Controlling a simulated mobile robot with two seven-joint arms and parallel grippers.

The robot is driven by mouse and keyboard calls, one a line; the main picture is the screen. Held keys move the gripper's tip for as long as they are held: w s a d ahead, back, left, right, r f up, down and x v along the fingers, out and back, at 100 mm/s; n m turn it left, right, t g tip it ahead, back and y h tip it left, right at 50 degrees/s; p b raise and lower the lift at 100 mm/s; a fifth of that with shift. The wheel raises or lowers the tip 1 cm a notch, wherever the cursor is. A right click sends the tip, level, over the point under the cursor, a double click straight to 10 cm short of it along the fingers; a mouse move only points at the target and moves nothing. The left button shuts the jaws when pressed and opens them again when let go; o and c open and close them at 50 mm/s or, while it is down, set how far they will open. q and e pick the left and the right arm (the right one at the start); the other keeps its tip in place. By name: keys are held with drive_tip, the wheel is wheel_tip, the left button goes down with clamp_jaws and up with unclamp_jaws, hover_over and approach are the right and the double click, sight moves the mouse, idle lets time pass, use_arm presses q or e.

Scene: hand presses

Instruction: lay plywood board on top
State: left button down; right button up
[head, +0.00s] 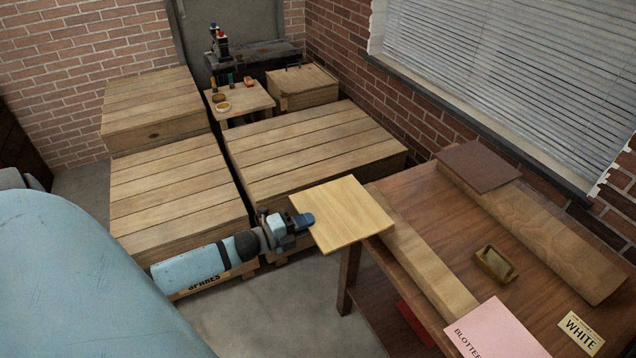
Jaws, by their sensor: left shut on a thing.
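A light square plywood board (345,208) is held level at the left end of the dark wooden table (455,225). My left gripper (303,222) is shut on the board's left edge. The board's right corner appears over or close to the near wooden beam (430,268); whether it touches cannot be told. A dark brown square board (478,166) lies at the far end of the far beam (550,235). My right gripper is not in view.
A pink blotter sheet (495,335), a small brass-coloured tray (494,264) and a card marked WHITE (580,333) are on the table. Wooden crates (310,150) fill the left and back. A small stand (240,100) holds small items. Brick walls and a blind enclose the corner.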

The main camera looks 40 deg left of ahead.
sight(322, 248)
use_arm(q)
drive_tip(key=p+v, duration=0.2)
drive_tip(key=v, duration=0.6)
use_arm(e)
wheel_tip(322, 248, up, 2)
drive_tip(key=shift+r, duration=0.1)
use_arm(q)
drive_tip(key=shift+w+d+r, duration=0.1)
drive_tip(key=shift+d, duration=0.05)
